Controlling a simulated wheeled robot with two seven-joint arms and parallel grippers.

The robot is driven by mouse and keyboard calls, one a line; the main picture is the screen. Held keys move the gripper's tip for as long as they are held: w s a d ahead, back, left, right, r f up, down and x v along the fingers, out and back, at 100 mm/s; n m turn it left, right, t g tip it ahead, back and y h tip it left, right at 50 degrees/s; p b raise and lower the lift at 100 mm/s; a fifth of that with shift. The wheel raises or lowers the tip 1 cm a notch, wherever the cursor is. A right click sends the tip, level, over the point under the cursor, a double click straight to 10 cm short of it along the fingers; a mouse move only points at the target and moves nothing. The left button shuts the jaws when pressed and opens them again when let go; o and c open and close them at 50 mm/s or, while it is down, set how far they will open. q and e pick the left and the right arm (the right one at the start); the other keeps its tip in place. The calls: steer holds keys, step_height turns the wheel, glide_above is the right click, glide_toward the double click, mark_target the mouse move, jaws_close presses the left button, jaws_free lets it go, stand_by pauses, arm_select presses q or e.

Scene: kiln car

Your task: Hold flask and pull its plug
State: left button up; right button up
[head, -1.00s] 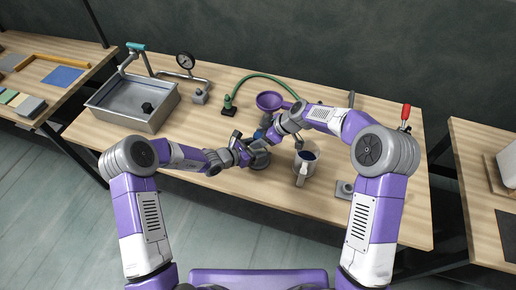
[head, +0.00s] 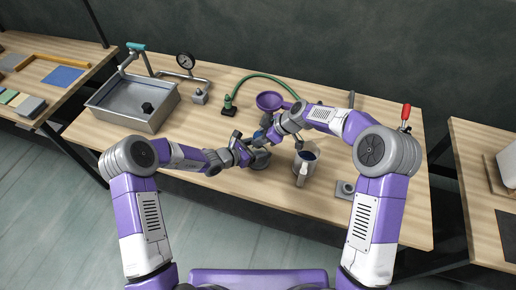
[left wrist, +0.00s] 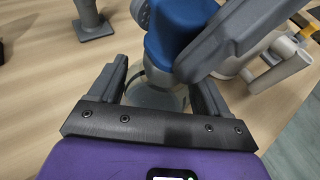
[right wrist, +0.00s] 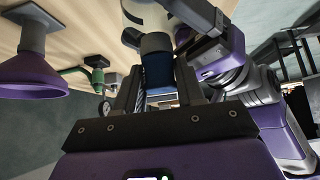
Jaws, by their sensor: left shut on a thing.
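The flask shows in the left wrist view as a clear grey body (left wrist: 155,98) between my left fingers. My left gripper (left wrist: 160,92) is shut on it, low on the bench. The blue plug (left wrist: 172,38) sits above the flask body, and one finger of my right gripper lies beside it. In the right wrist view the blue plug (right wrist: 158,70) is between the fingers of my right gripper (right wrist: 160,85), which stand apart around it; I cannot see clear contact. In the head view my grippers hide most of the flask.
A jug (head: 305,162) stands just right of the grippers. A purple funnel (head: 270,101) and a green hose (head: 262,77) are behind. A metal sink (head: 132,105) and a gauge (head: 185,62) are at the left.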

jaws_close()
steer(key=shift+o, duration=0.6)
jaws_free()
steer(key=c, duration=0.5)
steer(key=shift+c, duration=0.2)
steer(key=shift+r, duration=0.4)
steer(key=shift+r, duration=1.1)
steer(key=shift+r, duration=0.1)
steer(key=shift+r, duration=3.05)
